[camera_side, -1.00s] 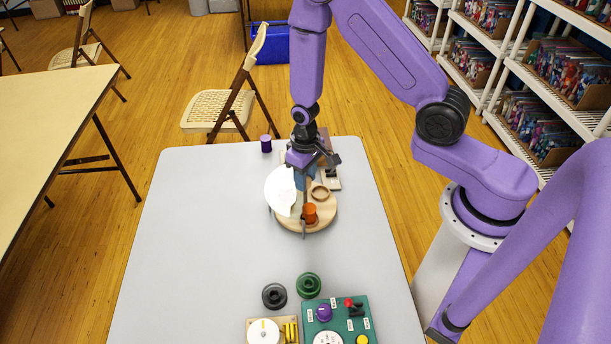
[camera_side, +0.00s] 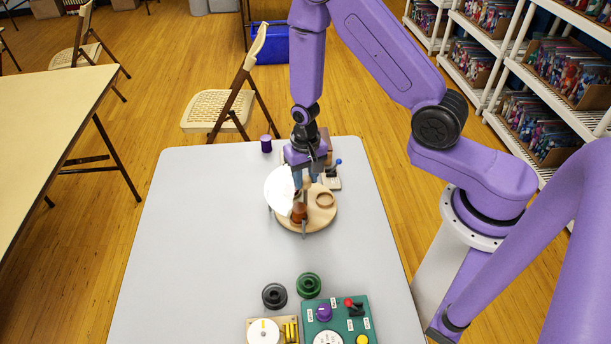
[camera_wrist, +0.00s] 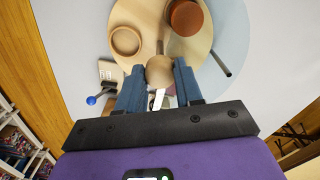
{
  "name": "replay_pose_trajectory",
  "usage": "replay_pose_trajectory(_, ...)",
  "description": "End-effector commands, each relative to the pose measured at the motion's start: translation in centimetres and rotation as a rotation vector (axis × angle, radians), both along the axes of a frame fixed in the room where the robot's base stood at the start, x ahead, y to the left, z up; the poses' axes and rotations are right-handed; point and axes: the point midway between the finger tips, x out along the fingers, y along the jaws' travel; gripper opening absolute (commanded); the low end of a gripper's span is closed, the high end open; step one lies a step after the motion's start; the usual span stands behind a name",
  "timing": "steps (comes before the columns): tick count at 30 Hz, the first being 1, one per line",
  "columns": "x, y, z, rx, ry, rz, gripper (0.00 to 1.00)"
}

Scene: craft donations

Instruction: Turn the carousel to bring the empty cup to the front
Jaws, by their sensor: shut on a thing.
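The carousel (camera_side: 316,222) is a round, light wooden disc on the grey table. My gripper (camera_side: 304,177) is above it, fingers down. In the wrist view, my gripper (camera_wrist: 160,85) has its blue fingers shut on a round wooden knob (camera_wrist: 159,70) near the carousel's middle. A shallow, light wooden cup (camera_side: 325,199) that looks empty sits on the disc's right side; it also shows in the wrist view (camera_wrist: 126,41). An orange-brown filled cup (camera_side: 299,213) stands near the front edge. A dark grey peg (camera_side: 304,230) is at the front rim. The disc's far side is partly hidden.
A small box with a blue-knobbed lever (camera_side: 338,162) is behind right. A purple spool (camera_side: 265,144) stands at the far edge. Dark and green rings (camera_side: 308,285) and a teal panel (camera_side: 345,309) lie in front. The table's left is clear.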

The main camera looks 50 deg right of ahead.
Motion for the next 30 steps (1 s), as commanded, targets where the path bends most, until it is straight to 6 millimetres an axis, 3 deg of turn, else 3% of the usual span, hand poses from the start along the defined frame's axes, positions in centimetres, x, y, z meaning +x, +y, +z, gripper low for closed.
replay_pose_trajectory(12, 0.28, 0.01, 0.04, 0.001, -0.009, -0.106, 0.0)
replay_pose_trajectory(29, 0.29, -0.03, 0.05, 0.001, -0.009, -0.122, 0.0)
replay_pose_trajectory(30, 0.29, -0.03, 0.05, 0.001, -0.009, -0.122, 0.42)
